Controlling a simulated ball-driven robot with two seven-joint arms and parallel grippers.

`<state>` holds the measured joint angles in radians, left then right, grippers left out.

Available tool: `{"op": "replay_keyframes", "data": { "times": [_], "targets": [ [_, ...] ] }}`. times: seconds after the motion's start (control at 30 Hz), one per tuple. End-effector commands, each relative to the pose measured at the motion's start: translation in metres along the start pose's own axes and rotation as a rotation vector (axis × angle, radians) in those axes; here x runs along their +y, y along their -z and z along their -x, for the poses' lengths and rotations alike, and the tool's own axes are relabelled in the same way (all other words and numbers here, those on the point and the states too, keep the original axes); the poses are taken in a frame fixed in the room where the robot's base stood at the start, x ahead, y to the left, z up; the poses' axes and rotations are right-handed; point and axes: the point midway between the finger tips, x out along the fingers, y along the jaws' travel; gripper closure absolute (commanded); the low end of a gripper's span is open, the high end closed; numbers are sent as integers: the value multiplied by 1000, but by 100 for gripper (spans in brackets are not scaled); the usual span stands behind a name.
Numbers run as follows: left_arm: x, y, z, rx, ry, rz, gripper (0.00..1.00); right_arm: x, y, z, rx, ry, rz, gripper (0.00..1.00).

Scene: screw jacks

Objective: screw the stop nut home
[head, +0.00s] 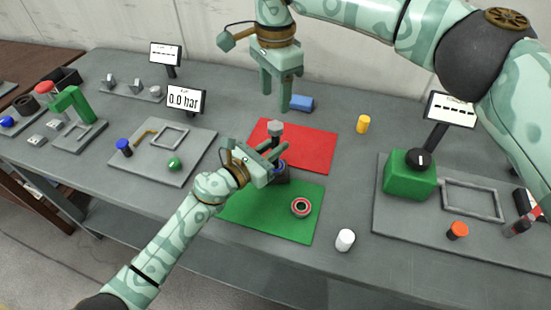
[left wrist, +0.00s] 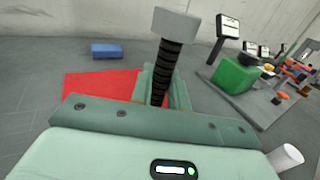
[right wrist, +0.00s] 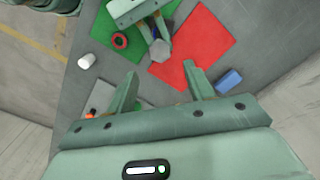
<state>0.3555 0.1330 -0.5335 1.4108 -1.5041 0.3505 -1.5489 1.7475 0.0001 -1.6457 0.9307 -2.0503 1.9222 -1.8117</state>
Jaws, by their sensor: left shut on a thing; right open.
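A grey hex nut (head: 275,128), which looks like the stop nut, sits at the top of an upright black threaded rod. In the left wrist view the nut (left wrist: 174,24) and the rod (left wrist: 165,75) stand clear above my left fingers. My left gripper (head: 278,158) is shut on the screw jack, whose dark body (head: 283,176) shows below the fingers; its lower part is partly hidden. My right gripper (head: 275,100) is open and empty, pointing down above the nut. In the right wrist view the nut (right wrist: 159,50) appears beyond the open fingertips (right wrist: 160,74), apart from them.
A red-rimmed ring (head: 301,207) lies on the green mat (head: 265,228); the red mat (head: 315,150) is behind. A green box (head: 408,182) is on the right plate.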

Motion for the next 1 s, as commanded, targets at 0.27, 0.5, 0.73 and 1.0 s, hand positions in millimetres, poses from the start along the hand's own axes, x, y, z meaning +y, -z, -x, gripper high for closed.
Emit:
{"op": "replay_keyframes", "data": {
  "times": [0.27, 0.5, 0.73, 1.0],
  "targets": [
    [1, 0, 0, 1, -2, -1, 100, 0, 1, 1, 4, -2, 582, 47],
    [1, 0, 0, 1, -2, -1, 100, 0, 1, 1, 4, -3, 714, 47],
    [1, 0, 0, 1, -2, -1, 100, 0, 1, 0, 4, -3, 712, 47],
    [1, 1, 0, 1, -2, -1, 100, 0, 1, -24, 2, -4, 711, 47]
  ]
}}
